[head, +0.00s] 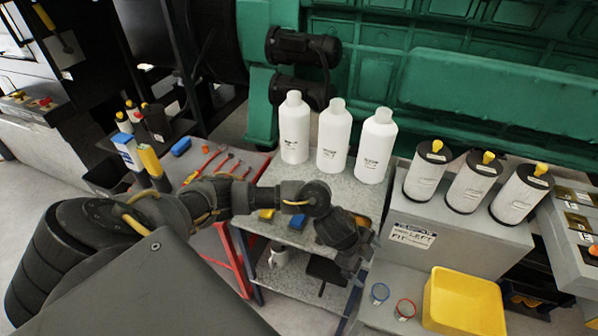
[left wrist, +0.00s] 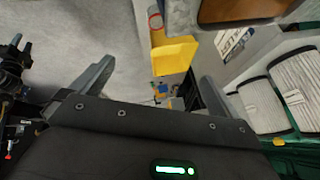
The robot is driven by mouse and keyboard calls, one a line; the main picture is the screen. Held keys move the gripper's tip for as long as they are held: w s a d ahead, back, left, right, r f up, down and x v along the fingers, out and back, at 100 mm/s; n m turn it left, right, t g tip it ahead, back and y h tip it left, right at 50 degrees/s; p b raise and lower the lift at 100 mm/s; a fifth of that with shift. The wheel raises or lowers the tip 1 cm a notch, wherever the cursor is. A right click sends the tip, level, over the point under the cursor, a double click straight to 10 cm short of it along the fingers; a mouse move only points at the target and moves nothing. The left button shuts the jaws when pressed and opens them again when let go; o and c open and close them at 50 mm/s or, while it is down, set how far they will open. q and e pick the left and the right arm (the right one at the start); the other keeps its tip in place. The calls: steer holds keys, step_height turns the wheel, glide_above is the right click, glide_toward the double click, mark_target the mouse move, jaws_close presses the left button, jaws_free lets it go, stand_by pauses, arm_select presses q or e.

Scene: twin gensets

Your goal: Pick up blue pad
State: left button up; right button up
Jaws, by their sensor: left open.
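A small blue block (head: 297,221) lies on the speckled grey table (head: 262,231) beside a small yellow one (head: 266,214), partly hidden behind my left forearm. Another blue pad-like block (head: 181,146) lies on the red-framed cart at the left; I cannot tell which of the two is the blue pad. My left gripper (head: 350,262) hangs over the right front part of the table, right of the small blue block and apart from it. In the left wrist view the left gripper (left wrist: 152,82) has its fingers wide apart, with nothing held between them.
Three white bottles (head: 332,135) stand at the table's back. Three filter canisters (head: 470,182) stand on a grey box at the right. A yellow bin (head: 464,300) and blue and red rings (head: 404,309) sit in front. Tools lie on the cart (head: 262,163).

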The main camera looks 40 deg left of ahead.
mark_target(299, 219)
arm_select(q)
steer(key=w+a+y, duration=0.1)
steer(key=a, duration=0.3)
steer(key=w+a+r+g+y, duration=0.1)
steer(key=a, duration=0.3)
steer(key=w+a+g+y, duration=0.1)
steer(key=a, duration=0.3)
steer(key=shift+w+a+r, duration=0.2)
steer(key=shift+a, duration=0.2)
steer(key=a+r+n+g+y, duration=0.25)
steer(key=a+r, duration=0.25)
steer(key=a, duration=0.8)
steer(key=shift+t, duration=0.25)
steer(key=shift+s+d+f+b, duration=0.15)
steer(key=shift+f+b, duration=0.2)
steer(key=shift+f, duration=1.25)
steer(key=shift+s+f+b, duration=0.15)
steer(key=shift+f+b, duration=0.2)
steer(key=shift+f, duration=1.25)
steer(key=f, duration=0.4)
steer(key=shift+a+f+p, duration=0.2)
steer(key=shift+f+p, duration=0.05)
steer(key=shift+p, duration=0.1)
steer(key=shift+c, duration=0.9)
steer(key=c, duration=0.6)
steer(key=shift+c, duration=0.2)
steer(key=shift+r, duration=0.1)
